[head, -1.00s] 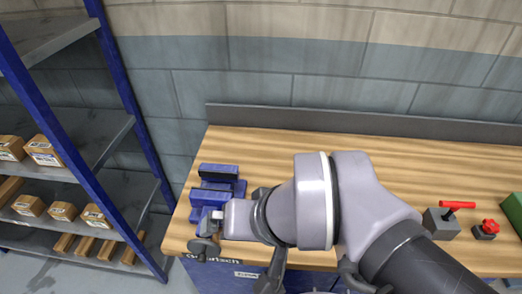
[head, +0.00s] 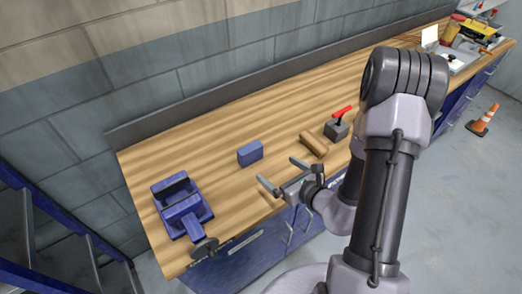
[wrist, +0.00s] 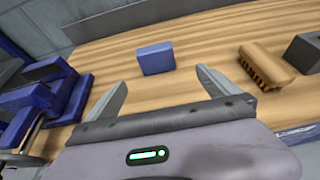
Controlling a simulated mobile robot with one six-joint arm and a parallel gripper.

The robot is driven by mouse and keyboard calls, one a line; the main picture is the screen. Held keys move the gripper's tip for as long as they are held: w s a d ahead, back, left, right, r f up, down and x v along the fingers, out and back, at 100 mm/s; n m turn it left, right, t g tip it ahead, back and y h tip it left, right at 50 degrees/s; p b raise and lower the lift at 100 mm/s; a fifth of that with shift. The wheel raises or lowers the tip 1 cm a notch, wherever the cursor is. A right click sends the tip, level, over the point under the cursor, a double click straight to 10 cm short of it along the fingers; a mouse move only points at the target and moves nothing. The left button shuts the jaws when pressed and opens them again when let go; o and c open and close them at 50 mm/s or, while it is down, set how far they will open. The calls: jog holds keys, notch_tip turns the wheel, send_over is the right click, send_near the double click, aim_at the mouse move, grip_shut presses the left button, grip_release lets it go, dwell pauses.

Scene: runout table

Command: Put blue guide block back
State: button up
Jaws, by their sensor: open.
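The blue guide block (head: 250,152) stands on the wooden bench top, right of the blue vise (head: 183,207). In the wrist view the block (wrist: 155,59) is just beyond my fingertips, roughly between them. My gripper (head: 278,171) is open and empty, near the front edge of the bench, with a gap to the block. Its two fingers (wrist: 162,80) are spread wide in the wrist view. The vise (wrist: 45,95) also shows at the left of the wrist view. No marked place for the block is clear to me.
A wooden brush (head: 314,145) lies right of the block, close to my gripper. A grey box with a red lever (head: 338,128) stands beyond it. The wood left and behind the block is clear.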

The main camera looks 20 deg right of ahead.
aim_at(253, 154)
jog(key=b+x, duration=0.5)
jog(key=x, duration=0.6)
jog(key=shift+a+b, duration=0.1)
jog(key=shift+b, duration=0.3)
jog(key=x, duration=0.1)
jog(key=b+x, duration=0.1)
jog(key=x, duration=0.3)
jog(key=shift+w+a+b, duration=0.15)
jog(key=shift+a+b, duration=0.15)
jog(key=shift+a, duration=0.1)
jog(key=shift+r, duration=0.1)
jog(key=shift+c, duration=0.2)
jog(key=c, duration=2)
